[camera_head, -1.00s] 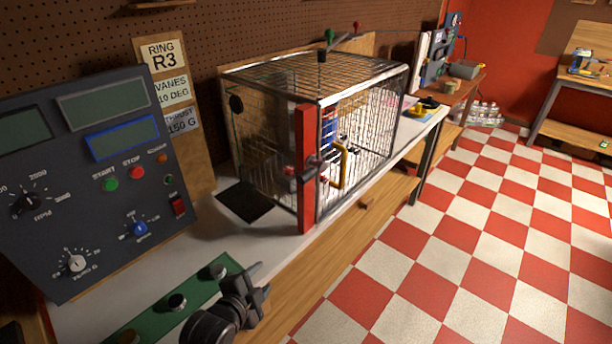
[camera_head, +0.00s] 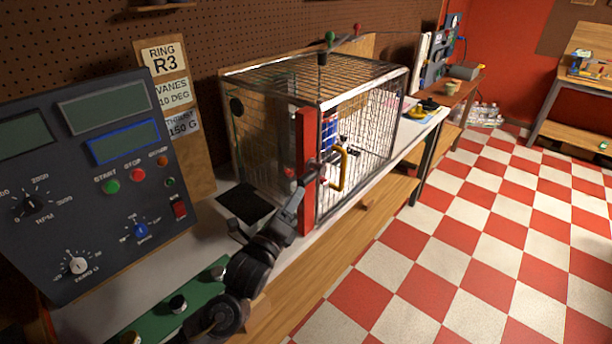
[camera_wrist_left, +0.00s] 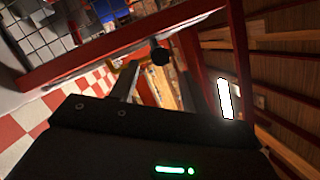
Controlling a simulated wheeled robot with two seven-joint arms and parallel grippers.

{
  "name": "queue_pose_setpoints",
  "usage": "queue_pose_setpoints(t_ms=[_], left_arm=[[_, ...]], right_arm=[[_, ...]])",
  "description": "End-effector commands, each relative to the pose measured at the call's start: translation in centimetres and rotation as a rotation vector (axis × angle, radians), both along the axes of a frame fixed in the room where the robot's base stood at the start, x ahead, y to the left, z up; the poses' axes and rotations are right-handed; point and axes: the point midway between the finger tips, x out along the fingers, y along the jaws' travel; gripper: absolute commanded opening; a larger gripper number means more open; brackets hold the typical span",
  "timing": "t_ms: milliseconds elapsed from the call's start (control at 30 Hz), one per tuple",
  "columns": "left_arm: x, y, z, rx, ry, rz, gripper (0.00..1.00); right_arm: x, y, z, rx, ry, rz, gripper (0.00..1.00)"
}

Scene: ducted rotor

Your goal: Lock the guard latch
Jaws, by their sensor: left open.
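The wire guard cage (camera_head: 360,95) stands on the bench, with a red post (camera_head: 307,130) at its near front corner. The dark guard latch (camera_head: 325,160) sits at mid-height on this post, beside the yellow door handle (camera_head: 343,168). My left gripper (camera_head: 297,192) is open and empty, just in front of and slightly below the latch, partly overlapping the post. In the left wrist view, the latch's black knob (camera_wrist_left: 160,55) shows beyond a gripper finger, near the red post (camera_wrist_left: 120,42). I cannot tell whether the gripper touches the latch. My right gripper is not in view.
A control panel (camera_head: 85,180) stands at left. The checkered floor (camera_head: 480,240) at right is clear.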

Motion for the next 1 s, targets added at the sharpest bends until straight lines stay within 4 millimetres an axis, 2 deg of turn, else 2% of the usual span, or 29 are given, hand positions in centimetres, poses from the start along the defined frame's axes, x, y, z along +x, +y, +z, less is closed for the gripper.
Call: queue_pose_setpoints(t_ms=[33, 200, 400, 600, 867, 1000], left_arm=[[1.0, -0.3, 0.7, 0.001, -0.001, 0.001, 0.47], [3.9, -1.5, 1.4, 0.0, 0.001, 0.002, 0.47], [6.5, -2.5, 1.8, -0.001, 0.002, 0.001, 0.47], [7.5, -2.8, 1.8, -0.001, 0.003, 0.0, 0.47], [7.6, -2.9, 1.7, -0.002, 0.003, 0.0, 0.47], [7.6, -2.8, 1.7, -0.001, 0.002, 0.001, 0.28]], right_arm=[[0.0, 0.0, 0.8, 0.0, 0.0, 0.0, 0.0], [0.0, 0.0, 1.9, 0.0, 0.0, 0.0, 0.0], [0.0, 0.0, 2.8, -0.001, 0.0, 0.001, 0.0], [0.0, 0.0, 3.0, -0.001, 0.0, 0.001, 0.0], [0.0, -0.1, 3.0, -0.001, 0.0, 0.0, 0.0], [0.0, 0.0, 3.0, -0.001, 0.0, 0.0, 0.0]])
